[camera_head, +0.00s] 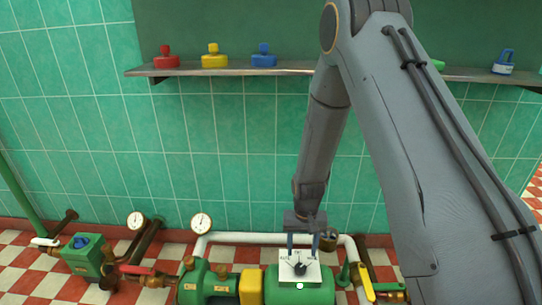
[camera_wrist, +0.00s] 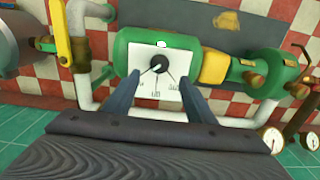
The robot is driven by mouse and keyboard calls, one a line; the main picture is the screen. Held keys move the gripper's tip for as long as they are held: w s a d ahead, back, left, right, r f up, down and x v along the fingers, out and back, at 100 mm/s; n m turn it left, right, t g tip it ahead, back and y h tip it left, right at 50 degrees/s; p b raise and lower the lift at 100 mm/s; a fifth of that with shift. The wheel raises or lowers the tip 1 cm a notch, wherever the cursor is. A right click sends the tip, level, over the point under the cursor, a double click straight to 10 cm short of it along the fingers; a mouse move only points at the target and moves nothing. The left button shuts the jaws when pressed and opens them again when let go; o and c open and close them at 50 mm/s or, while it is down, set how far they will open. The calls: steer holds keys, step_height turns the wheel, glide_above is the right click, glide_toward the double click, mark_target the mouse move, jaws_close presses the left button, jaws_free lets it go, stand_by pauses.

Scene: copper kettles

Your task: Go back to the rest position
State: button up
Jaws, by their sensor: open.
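My gripper (camera_head: 303,240) is at the bottom centre of the head view, pointing down just above the green pump motor (camera_head: 313,297). A white switch plate (camera_head: 288,271) with a black rotary knob (camera_head: 300,269) sits on the motor. In the wrist view, my gripper (camera_wrist: 156,88) has its two dark fingers spread apart, one on each side of the knob (camera_wrist: 157,64). The white plate (camera_wrist: 146,52) shows between and beyond the fingers. Nothing is held. I cannot tell whether the fingertips touch the plate.
A shelf (camera_head: 225,71) on the green tiled wall carries red (camera_head: 166,57), yellow (camera_head: 214,56) and blue (camera_head: 263,56) capped items. White pipe (camera_head: 245,238), gauges (camera_head: 201,222), a yellow-handled valve (camera_head: 366,283) and a green box (camera_head: 84,255) surround the motor. Open wall space lies above the pipes.

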steer(key=s+a+r+n, duration=0.2)
steer(key=s+a+r, duration=0.25)
steer(key=r, duration=0.55)
steer(key=s+a+r+n, duration=0.1)
steer(key=s+a+r, duration=0.35)
steer(key=r, duration=0.55)
steer(key=s+r+n, duration=0.2)
steer(key=s+r, duration=0.3)
steer(key=s, duration=0.3)
steer(key=s+r+n, duration=0.1)
steer(key=s+r, duration=0.4)
steer(key=s, duration=0.4)
steer(key=d+r+m+p, duration=0.4)
steer(key=d+r+p, duration=0.9)
steer(key=p, duration=1)
steer(key=shift+s+d+r+m+p, duration=0.2)
steer(key=shift+s+r+m+p, duration=0.15)
steer(key=shift+r, duration=1.75)
